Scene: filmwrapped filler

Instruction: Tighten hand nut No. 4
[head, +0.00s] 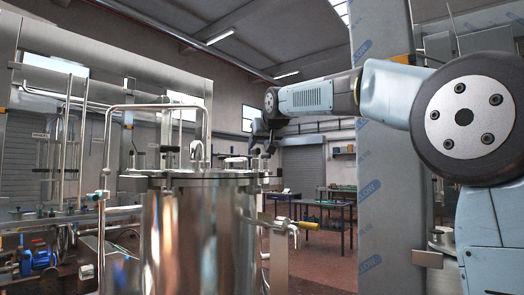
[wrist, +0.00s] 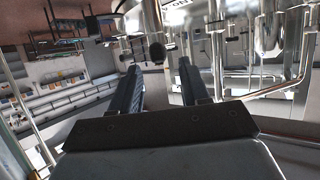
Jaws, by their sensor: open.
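A shiny steel vessel (head: 195,235) with a flat lid (head: 190,174) stands at left centre in the head view. Small clamp fittings sit around the lid's rim; I cannot read any number or tell which hand nut is No. 4. My gripper (head: 262,150) hangs just above the lid's right edge, fingers pointing down. In the wrist view my gripper (wrist: 158,66) is open, with a wide gap between its two dark fingers. A small dark round knob (wrist: 157,53) shows between and beyond the fingertips. Contact with it cannot be seen, and nothing is held.
A bent steel pipe (head: 158,107) rises over the lid's left side. A film-wrapped column (head: 382,200) stands right of the vessel, close behind my arm. Workbenches (head: 320,212) stand farther back.

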